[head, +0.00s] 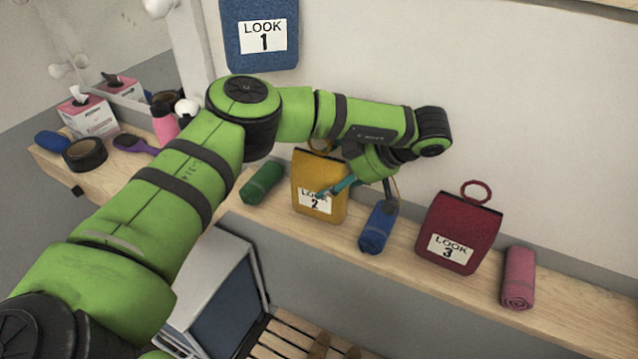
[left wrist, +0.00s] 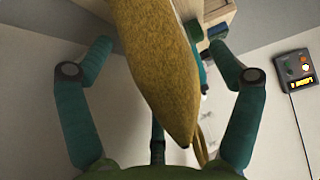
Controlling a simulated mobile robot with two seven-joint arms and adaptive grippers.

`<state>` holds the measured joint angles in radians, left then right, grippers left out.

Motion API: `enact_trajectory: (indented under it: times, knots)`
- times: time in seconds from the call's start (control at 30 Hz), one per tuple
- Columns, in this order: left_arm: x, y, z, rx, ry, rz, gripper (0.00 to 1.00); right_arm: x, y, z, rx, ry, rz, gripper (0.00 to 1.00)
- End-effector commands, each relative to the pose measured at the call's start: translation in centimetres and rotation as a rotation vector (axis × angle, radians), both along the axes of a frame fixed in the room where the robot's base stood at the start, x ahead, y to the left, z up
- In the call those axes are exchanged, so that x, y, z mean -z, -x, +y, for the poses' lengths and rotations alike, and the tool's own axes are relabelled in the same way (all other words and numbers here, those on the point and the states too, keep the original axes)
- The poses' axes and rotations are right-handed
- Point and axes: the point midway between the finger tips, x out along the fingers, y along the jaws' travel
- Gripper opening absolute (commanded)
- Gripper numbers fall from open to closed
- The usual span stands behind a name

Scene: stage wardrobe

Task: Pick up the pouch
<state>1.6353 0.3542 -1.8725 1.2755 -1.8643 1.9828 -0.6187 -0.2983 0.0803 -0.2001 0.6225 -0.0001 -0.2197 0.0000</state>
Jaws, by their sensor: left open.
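A yellow pouch marked LOOK 2 (head: 318,185) stands on the wooden shelf, with a ring (head: 322,143) at its top. A dark red pouch marked LOOK 3 (head: 458,235) stands farther right, and a blue pouch marked LOOK 1 (head: 260,35) hangs on the wall. My left gripper (head: 362,192) is open beside the yellow pouch, one finger in front of its right part. In the left wrist view, the yellow pouch (left wrist: 160,85) lies between the spread fingers of my left gripper (left wrist: 160,52), with gaps on both sides. My right gripper is not in view.
A tissue box (head: 88,114) and brush (head: 135,143) lie at left. A wall panel (left wrist: 297,70) shows in the wrist view.

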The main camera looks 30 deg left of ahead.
Motion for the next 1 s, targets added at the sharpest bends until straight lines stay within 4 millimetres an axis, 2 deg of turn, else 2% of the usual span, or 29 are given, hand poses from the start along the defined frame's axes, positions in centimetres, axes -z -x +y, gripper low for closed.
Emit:
enact_trajectory:
  times: [0.03,0.1,0.37,0.4,0.47,0.5,0.57,1.0]
  knots:
    - [0.1,0.1,0.5,0.000,0.000,0.003,0.91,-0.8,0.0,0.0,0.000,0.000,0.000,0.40]
    - [0.7,0.1,0.9,0.001,0.000,0.001,0.91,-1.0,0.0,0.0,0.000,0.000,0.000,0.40]
    - [1.3,0.1,1.2,0.002,0.000,-0.001,0.91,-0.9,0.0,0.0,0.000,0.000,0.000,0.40]
    - [1.3,0.1,1.2,0.002,0.000,-0.001,0.87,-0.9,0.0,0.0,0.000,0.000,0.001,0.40]
    - [1.2,0.1,1.2,0.002,0.000,-0.001,0.63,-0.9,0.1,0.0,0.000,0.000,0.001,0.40]
    - [1.2,0.1,1.2,0.002,0.000,-0.001,0.47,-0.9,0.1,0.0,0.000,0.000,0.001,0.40]
    - [1.2,0.1,1.2,0.002,0.001,-0.001,0.25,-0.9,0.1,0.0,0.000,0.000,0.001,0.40]
    - [0.9,0.1,1.2,0.001,0.001,-0.003,0.24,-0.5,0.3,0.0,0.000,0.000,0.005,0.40]
